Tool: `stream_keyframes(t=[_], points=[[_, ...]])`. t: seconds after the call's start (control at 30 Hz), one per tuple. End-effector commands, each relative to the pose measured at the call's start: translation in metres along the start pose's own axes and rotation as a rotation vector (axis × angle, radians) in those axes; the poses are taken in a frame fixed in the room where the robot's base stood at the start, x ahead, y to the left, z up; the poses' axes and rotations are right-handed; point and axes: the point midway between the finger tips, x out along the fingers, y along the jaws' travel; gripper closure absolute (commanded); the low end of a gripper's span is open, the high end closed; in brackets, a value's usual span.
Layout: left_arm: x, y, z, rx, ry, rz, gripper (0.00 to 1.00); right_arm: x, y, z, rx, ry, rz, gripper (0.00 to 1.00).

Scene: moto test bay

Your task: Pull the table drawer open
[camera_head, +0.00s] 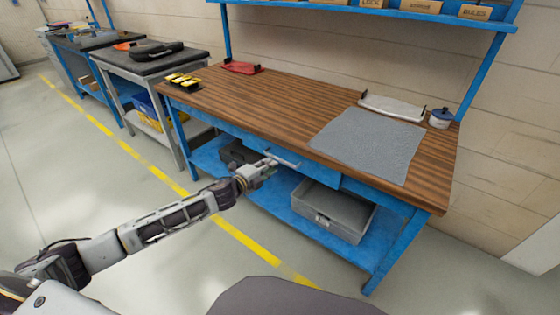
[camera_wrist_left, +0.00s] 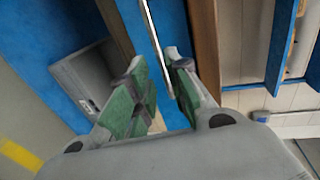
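The table drawer (camera_head: 317,171) has a blue front under the wooden top of the workbench and looks closed. Its pale bar handle (camera_head: 285,161) runs along the front. My left gripper (camera_head: 271,164) is at the left part of the handle. In the left wrist view the handle (camera_wrist_left: 155,38) passes between the two open green-padded fingers of my left gripper (camera_wrist_left: 160,64), with gaps showing beside it. Whether a finger touches the bar is unclear. My right gripper is not in view.
A grey mat (camera_head: 368,145) lies on the workbench top (camera_head: 270,105). A grey crate (camera_head: 333,211) and a dark case (camera_head: 236,153) stand on the blue lower shelf (camera_head: 272,195). The floor in front, with a yellow line (camera_head: 243,238), is clear.

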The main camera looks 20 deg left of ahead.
Motion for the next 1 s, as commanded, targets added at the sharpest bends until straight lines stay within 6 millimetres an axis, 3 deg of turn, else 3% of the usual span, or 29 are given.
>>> stream_keyframes(t=[1.0], points=[[0.07,-0.001,0.0,0.0,0.0,-0.001,0.81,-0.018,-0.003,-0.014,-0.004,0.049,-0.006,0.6]])
